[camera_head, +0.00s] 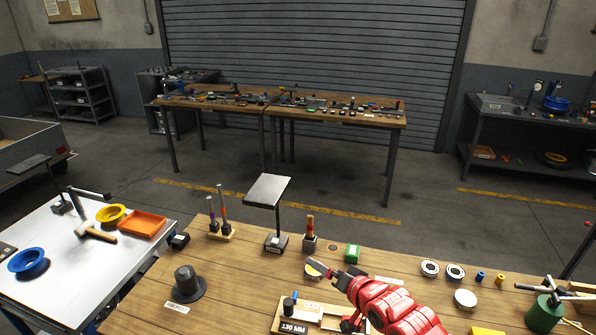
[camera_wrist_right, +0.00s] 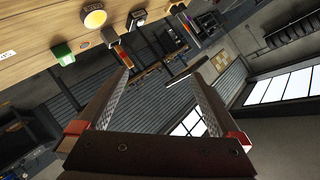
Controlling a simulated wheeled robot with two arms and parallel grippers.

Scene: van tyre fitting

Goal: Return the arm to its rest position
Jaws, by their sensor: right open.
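My right arm is red and comes in from the bottom of the head view, over the wooden table (camera_head: 150,290). Its gripper (camera_head: 322,268) is above the table, left of the green box (camera_head: 352,253). In the right wrist view the two jaws of my right gripper (camera_wrist_right: 162,78) stand wide apart with nothing between them. They point out over the room towards the roller shutter (camera_wrist_right: 150,103). My left gripper is in neither view.
A dark stepped hub (camera_head: 186,283), a stand with a flat grey plate (camera_head: 268,190) and a labelled 130 MM tray (camera_head: 292,325) are near the arm. Round parts (camera_head: 430,268) lie to the right. A white table (camera_head: 75,262) stands at left. Open floor lies beyond.

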